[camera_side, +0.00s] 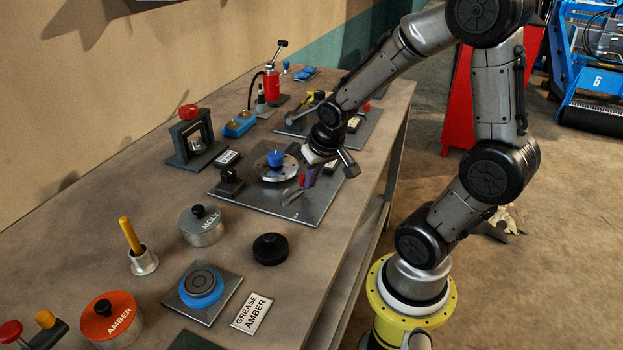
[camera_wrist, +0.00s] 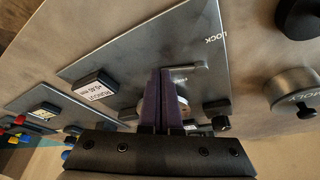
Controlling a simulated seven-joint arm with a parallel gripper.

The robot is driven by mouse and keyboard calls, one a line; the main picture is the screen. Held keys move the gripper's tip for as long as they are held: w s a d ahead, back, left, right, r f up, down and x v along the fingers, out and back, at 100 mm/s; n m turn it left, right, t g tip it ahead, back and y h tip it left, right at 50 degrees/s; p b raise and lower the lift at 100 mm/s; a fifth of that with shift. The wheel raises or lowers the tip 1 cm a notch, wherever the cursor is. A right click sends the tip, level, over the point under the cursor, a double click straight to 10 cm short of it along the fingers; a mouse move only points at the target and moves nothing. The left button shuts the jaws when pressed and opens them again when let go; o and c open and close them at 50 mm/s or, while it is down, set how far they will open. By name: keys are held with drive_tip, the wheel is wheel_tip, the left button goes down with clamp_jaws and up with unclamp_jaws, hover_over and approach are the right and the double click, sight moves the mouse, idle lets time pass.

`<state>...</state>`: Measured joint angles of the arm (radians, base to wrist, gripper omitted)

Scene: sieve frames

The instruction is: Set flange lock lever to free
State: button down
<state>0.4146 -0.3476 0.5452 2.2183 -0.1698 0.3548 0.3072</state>
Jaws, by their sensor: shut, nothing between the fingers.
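The flange (camera_side: 275,176) is a round silver disc with a blue knob, on a grey metal plate (camera_side: 240,207). A small grey lever (camera_side: 292,196) lies on the plate in front of the flange. In the wrist view the lever (camera_wrist: 187,67) is a short bar just beyond my fingertips, near the printed word LOCK (camera_wrist: 217,39). My gripper (camera_side: 307,179) has purple fingers and hangs low over the plate, right of the flange. In the wrist view my gripper (camera_wrist: 166,72) is shut and empty. Whether it touches the lever cannot be told.
A black clamp (camera_side: 230,181) stands on the plate left of the flange. A RUNOUT card (camera_wrist: 95,89) shows in the wrist view. A MOLY tin (camera_side: 202,227) and a black knob (camera_side: 270,249) stand in front. A framed stand (camera_side: 192,140) is behind left.

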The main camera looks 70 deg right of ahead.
drive_tip(key=shift+w+d, duration=0.6)
drive_tip(key=shift+w, duration=0.1)
drive_tip(key=s, duration=0.1)
drive_tip(key=s+a, duration=0.1)
drive_tip(key=s, duration=0.2)
drive_tip(key=shift+a, duration=0.25)
drive_tip(key=d+v, duration=0.1)
drive_tip(key=v, duration=0.9)
drive_tip(key=s+a+r+n+t+y, duration=0.1)
drive_tip(key=s+a+n, duration=0.1)
drive_tip(key=a, duration=0.4)
drive_tip(key=s+a+r+n+t+y, duration=0.1)
drive_tip(key=s+a+r+n, duration=0.1)
drive_tip(key=a+n, duration=0.2)
drive_tip(key=shift+s+a+n, duration=0.25)
drive_tip(key=shift+a+n, duration=0.05)
drive_tip(key=shift+a, duration=0.6)
